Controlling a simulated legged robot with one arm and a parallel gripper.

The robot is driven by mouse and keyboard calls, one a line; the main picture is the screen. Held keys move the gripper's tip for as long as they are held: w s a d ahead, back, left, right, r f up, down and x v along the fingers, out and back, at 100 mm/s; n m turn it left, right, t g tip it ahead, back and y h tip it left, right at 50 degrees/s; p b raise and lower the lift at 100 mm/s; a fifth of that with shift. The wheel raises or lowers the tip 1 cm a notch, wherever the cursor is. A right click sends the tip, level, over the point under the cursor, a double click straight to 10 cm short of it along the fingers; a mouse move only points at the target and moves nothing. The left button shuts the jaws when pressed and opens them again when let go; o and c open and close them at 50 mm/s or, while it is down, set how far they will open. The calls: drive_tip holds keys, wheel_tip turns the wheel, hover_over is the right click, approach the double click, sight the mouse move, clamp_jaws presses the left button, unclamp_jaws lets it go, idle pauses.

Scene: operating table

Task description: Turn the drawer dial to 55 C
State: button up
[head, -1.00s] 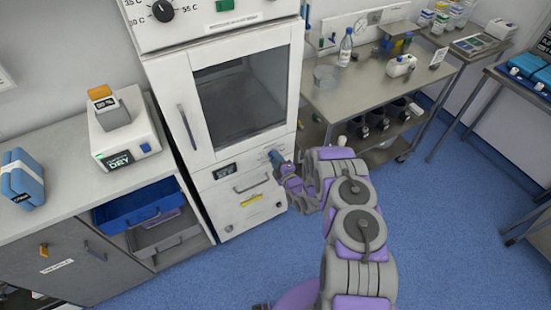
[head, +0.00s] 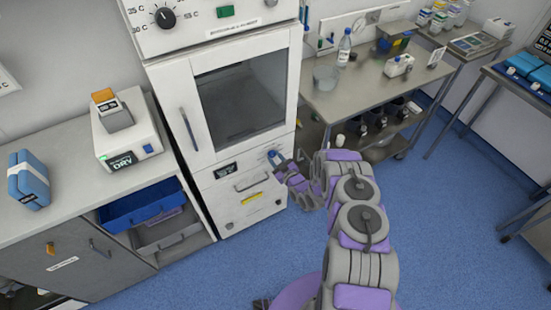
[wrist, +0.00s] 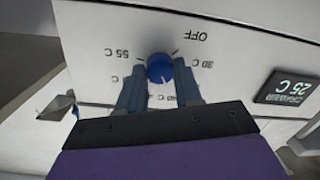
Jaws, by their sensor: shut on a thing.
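The drawer dial (wrist: 159,66) is a round blue knob on the white front panel. It shows upside down in the wrist view, ringed by marks including OFF, 30 C, 40 C and 55 C. My gripper (wrist: 160,76) has one blue-grey finger on each side of the knob and is shut on it. I cannot tell clearly where the dial points. The drawer display (wrist: 290,88) reads 25 C; it also shows in the head view (head: 226,170). In the head view my gripper (head: 274,158) is at the panel right of the display, and it largely hides the dial.
The cabinet's windowed door (head: 240,95) is above the panel, and a drawer handle (head: 251,184) is below the display. An upper black dial (head: 165,17) is at the top. A steel trolley (head: 340,105) stands to the right. Blue floor is clear in front.

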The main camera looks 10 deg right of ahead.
drive_tip(key=m, duration=0.3)
drive_tip(key=shift+s+f+m, duration=0.15)
drive_tip(key=shift+f+m, duration=0.15)
drive_tip(key=shift+f, duration=0.05)
drive_tip(key=m, duration=0.3)
drive_tip(key=shift+y, duration=0.3)
drive_tip(key=m, duration=0.4)
drive_tip(key=shift+f, duration=0.1)
drive_tip(key=m, duration=0.4)
drive_tip(key=shift+t+y+b, duration=0.3)
drive_tip(key=shift+b, duration=0.1)
drive_tip(key=m, duration=0.6)
drive_tip(key=shift+m+t, duration=0.5)
drive_tip(key=shift+m, duration=2.2)
